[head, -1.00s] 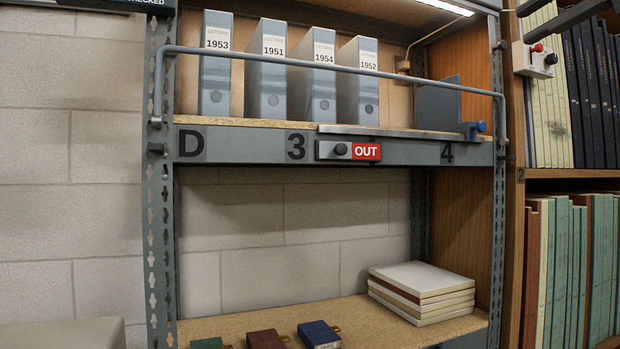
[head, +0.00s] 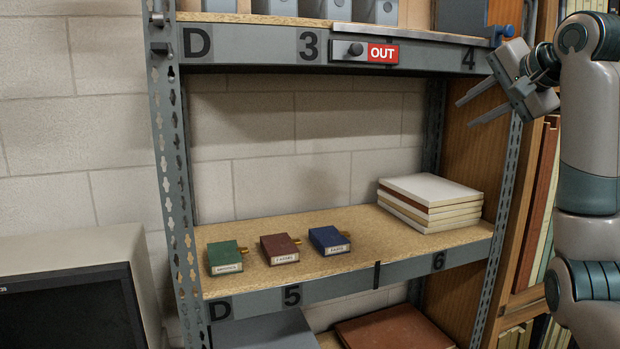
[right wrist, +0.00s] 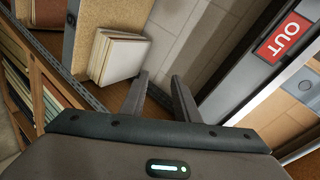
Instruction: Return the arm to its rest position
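My right arm (head: 588,140) stands at the right side of the head view, bent up in front of the rack's right post. My right gripper (head: 463,113) points left, just below the upper shelf's right end. Its two fingers are apart with nothing between them. In the right wrist view the two fingers (right wrist: 158,92) also show apart and empty, with the stack of pale books (right wrist: 117,57) beyond them. My left arm and gripper are not in view.
The lower shelf (head: 345,257) holds green (head: 224,257), brown (head: 279,248) and blue (head: 329,240) boxes and a book stack (head: 430,203). A red OUT tag (head: 382,54) is on the upper shelf edge. A dark-screened unit (head: 75,300) stands lower left.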

